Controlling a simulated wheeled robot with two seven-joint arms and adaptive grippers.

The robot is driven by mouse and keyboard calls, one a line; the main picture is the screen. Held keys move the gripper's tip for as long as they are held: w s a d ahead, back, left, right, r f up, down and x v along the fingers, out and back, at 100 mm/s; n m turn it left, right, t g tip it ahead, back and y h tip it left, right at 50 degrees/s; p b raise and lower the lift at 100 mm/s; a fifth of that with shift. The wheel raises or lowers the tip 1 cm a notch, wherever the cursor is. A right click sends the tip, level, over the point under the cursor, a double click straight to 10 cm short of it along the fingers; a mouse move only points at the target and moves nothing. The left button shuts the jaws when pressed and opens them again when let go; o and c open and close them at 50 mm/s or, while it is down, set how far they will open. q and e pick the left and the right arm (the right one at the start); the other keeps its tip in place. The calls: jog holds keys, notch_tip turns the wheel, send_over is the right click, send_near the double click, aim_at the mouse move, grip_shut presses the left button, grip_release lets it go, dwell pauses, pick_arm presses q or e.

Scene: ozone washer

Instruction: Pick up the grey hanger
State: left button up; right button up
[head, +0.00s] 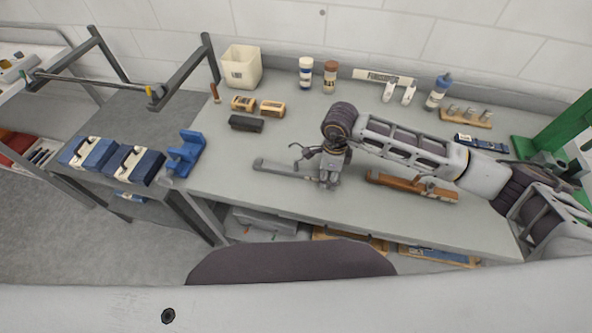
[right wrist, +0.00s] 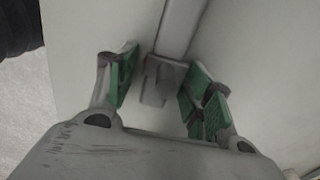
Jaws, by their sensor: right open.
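The grey hanger (head: 285,169) lies on the grey workbench (head: 225,165) near its front edge. It is a long narrow bar, and its right end is partly hidden behind my right gripper (head: 329,183). My right gripper is open and points down over that end. In the right wrist view the hanger (right wrist: 181,28) runs in from the top, and its end block shows between the green-padded fingers (right wrist: 160,88), with gaps on both sides. I cannot tell how far down the fingers reach. My left gripper is not in view.
A brown-orange bar (head: 415,186) lies right of the gripper. A black block (head: 246,123), wooden blocks (head: 272,108), a white bin (head: 241,68) and bottles (head: 330,76) stand farther back. A blue holder (head: 186,152) sits at the left edge. The bench centre is clear.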

jog(key=shift+c, duration=0.3)
grip_shut()
jog(key=shift+r, duration=0.15)
notch_tip(320, 180, up, 10)
jog(key=b, duration=0.2)
dwell(0.6)
dwell(0.8)
